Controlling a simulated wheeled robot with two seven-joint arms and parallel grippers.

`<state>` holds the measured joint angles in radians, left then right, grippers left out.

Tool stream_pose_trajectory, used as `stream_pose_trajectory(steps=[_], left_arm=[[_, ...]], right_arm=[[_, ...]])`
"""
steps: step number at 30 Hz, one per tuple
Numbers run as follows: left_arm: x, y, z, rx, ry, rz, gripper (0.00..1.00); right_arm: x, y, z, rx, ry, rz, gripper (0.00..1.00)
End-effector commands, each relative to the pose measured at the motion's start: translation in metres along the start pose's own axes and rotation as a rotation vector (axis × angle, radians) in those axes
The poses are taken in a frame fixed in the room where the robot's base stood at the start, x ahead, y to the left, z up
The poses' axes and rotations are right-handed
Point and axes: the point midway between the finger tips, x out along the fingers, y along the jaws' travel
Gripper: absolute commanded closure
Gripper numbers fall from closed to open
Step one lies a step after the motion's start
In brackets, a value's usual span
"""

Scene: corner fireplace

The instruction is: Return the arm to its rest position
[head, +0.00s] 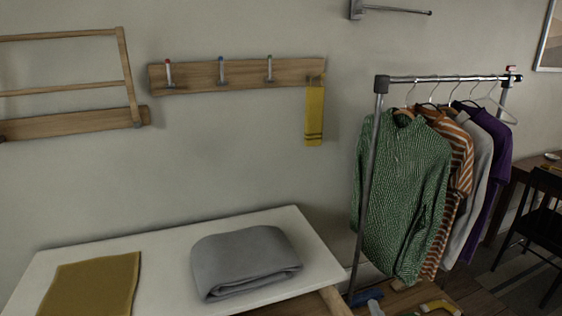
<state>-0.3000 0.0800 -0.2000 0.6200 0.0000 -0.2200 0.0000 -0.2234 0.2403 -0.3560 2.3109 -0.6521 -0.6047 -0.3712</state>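Neither of my grippers shows in the head view, and no part of either arm can be made out for sure. A folded grey cloth (245,261) lies on the white tabletop (180,249). A flat mustard cloth (91,286) lies at its left end, cut off by the lower edge of the picture. A yellow towel (314,117) with dark stripes hangs from the right end of the wooden hook rail (205,76).
A metal clothes rack (372,160) holds several garments, with a green patterned shirt (403,185) in front. A wooden wall rack (70,124) is at the left. A metal wall bar (395,10) juts out at the top. A black chair (541,208) stands far right.

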Motion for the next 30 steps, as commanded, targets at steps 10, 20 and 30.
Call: stream_pose_trajectory(steps=[10,20,30], left_arm=[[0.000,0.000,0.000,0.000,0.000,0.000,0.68],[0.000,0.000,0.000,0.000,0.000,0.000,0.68],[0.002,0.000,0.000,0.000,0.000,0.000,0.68]], right_arm=[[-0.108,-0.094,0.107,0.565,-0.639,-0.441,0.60],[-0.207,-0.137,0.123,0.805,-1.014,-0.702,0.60],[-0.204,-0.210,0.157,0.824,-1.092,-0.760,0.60]])
